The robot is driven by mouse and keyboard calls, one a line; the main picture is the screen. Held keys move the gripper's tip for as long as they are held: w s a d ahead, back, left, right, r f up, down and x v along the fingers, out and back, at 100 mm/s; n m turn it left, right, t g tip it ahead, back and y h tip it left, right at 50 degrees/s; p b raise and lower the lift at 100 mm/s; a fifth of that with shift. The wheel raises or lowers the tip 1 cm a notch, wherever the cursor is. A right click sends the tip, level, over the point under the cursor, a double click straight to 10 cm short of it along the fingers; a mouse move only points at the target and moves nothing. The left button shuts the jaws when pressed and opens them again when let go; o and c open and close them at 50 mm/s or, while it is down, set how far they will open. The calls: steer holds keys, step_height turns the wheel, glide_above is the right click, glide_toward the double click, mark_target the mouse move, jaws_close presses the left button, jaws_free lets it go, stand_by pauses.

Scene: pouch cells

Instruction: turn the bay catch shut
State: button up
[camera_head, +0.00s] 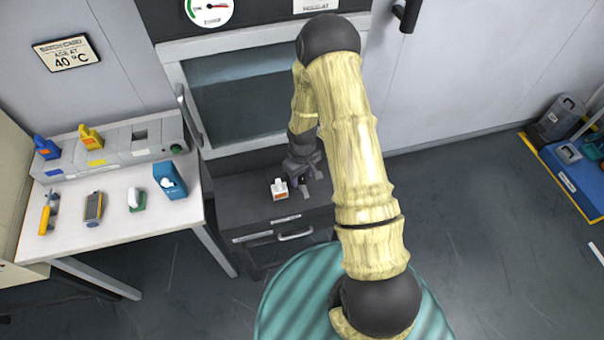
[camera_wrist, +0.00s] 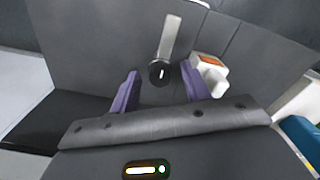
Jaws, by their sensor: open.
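The bay catch shows in the wrist view as a dark round hub with a flat pale metal lever (camera_wrist: 169,38), on a dark grey surface. The lever points up and slightly right in the picture. My gripper (camera_wrist: 160,69) is open, its two purple fingers on either side of the hub, with nothing held. I cannot tell whether they touch it. In the head view my gripper (camera_head: 304,181) is low over the dark unit under the window, and the catch cannot be made out clearly. A white block with an orange label (camera_wrist: 210,72) is close to the right finger; the head view shows it too (camera_head: 279,188).
The dark unit (camera_head: 245,215) has pale handles on its front. A windowed cabinet (camera_head: 235,95) stands behind. At left a white table (camera_head: 120,235) holds a grey rack (camera_head: 110,158) and several small tools. Floor between is clear.

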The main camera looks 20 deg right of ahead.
steer(key=c, duration=1)
